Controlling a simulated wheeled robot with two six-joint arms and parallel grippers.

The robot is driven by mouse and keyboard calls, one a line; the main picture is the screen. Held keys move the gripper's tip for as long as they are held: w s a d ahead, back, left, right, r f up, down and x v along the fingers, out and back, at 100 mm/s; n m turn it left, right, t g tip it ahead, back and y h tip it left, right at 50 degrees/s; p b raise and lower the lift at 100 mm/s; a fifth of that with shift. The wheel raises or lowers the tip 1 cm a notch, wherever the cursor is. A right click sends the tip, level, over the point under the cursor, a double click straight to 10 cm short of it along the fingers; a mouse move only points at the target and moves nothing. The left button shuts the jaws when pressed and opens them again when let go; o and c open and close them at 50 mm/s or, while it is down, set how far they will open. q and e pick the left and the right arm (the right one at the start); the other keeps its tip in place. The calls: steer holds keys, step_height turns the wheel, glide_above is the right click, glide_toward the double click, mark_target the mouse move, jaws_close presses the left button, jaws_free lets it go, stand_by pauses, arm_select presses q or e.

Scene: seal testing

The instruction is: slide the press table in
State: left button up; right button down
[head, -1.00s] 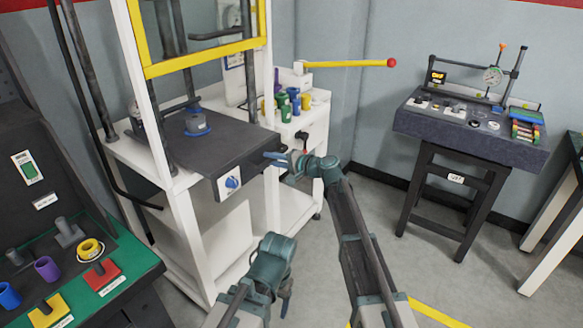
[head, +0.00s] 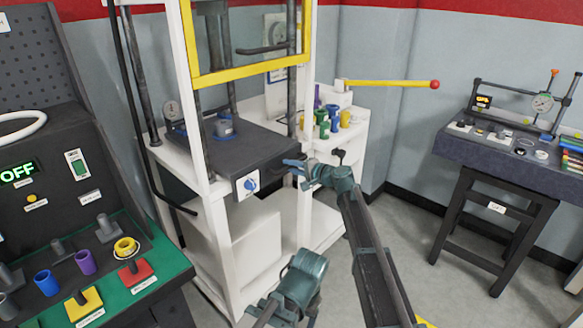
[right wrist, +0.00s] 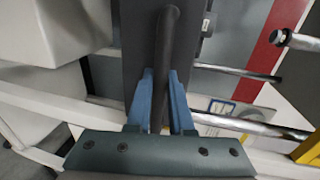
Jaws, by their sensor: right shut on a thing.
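The press table (head: 262,140) is a dark grey slab in the white press frame, with a blue knob on its front face. A blue-grey round part (head: 224,127) sits on it. My right gripper (head: 290,164) is at the table's front right, its blue fingers shut on the dark handle bar. The right wrist view shows the handle (right wrist: 166,60) between the two fingers (right wrist: 160,100). My left gripper (head: 300,285) hangs low at the bottom centre, away from the table; its fingers do not show clearly.
White posts and a yellow guard frame (head: 250,68) surround the table. A side cabinet with coloured cups (head: 333,120) and a yellow lever (head: 390,83) stands behind right. A green-topped bench (head: 160,270) is at the left, a dark test stand (head: 500,165) at the right.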

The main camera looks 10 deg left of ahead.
steer(key=c, duration=0.8)
jaws_free()
steer(key=shift+w+a, duration=0.2)
steer(key=shift+a, duration=0.05)
steer(key=shift+s+d, duration=0.1)
steer(key=p+v, duration=0.2)
steer(key=v, duration=1.1)
steer(key=shift+s+d+p, duration=0.2)
steer(key=shift+d+p, duration=0.05)
steer(key=shift+p, duration=0.15)
steer(key=shift+r, duration=0.1)
